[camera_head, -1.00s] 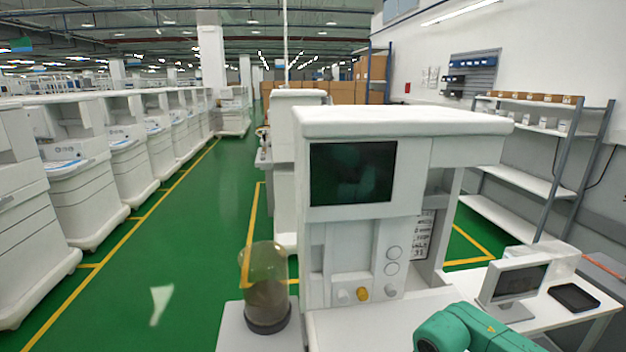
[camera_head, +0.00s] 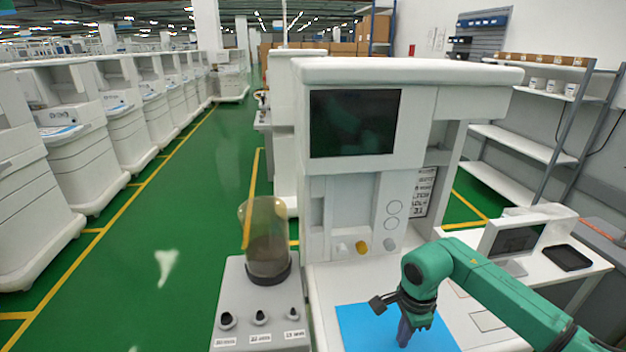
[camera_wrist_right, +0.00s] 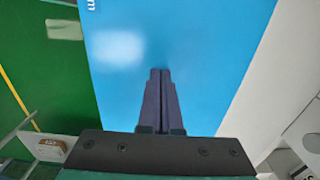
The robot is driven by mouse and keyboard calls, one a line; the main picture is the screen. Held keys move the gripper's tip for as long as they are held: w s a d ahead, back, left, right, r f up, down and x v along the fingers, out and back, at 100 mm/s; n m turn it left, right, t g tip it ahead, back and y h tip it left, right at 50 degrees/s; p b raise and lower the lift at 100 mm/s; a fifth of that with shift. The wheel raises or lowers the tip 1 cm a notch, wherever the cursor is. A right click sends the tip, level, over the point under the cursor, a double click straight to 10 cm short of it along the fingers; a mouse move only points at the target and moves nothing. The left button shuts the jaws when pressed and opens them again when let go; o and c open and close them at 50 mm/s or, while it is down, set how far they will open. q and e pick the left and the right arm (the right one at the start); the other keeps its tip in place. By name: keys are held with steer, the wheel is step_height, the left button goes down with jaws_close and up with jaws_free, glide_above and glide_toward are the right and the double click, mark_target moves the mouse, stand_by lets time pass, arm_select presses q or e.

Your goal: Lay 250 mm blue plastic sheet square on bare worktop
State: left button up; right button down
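The blue plastic sheet (camera_head: 357,325) shows at the bottom of the head view, over the white worktop (camera_head: 321,300) of the near cart. The frame's lower edge cuts it off. My right gripper (camera_head: 404,338) points down over the sheet. In the right wrist view the sheet (camera_wrist_right: 215,55) fills the middle, with a white mark at its top edge. The two dark fingers (camera_wrist_right: 160,78) are together in front of it. I cannot tell whether they touch or pinch the sheet. My left gripper is out of view.
A glass canister (camera_head: 266,240) stands on a grey unit with several knobs (camera_head: 260,318) left of the worktop. The cart's upright body with a dark screen (camera_head: 355,124) rises behind. A side table at right holds a monitor (camera_head: 513,243) and a black tray (camera_head: 567,257).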

mark_target(389, 316)
steer(key=shift+w+a+f+b, duration=0.15)
steer(key=shift+w+b, duration=0.5)
steer(key=shift+w, duration=0.5)
steer(key=shift+w+a+r+b, duration=0.1)
steer(key=shift+w+a+b, duration=0.1)
steer(key=shift+w+b, duration=0.75)
steer(key=shift+w+a+f+b, duration=0.15)
steer(key=shift+w+b, duration=0.25)
steer(key=shift+w, duration=0.95)
step_height(389, 316, up, 7)
steer(key=p, duration=0.5)
steer(key=shift+r, duration=0.15)
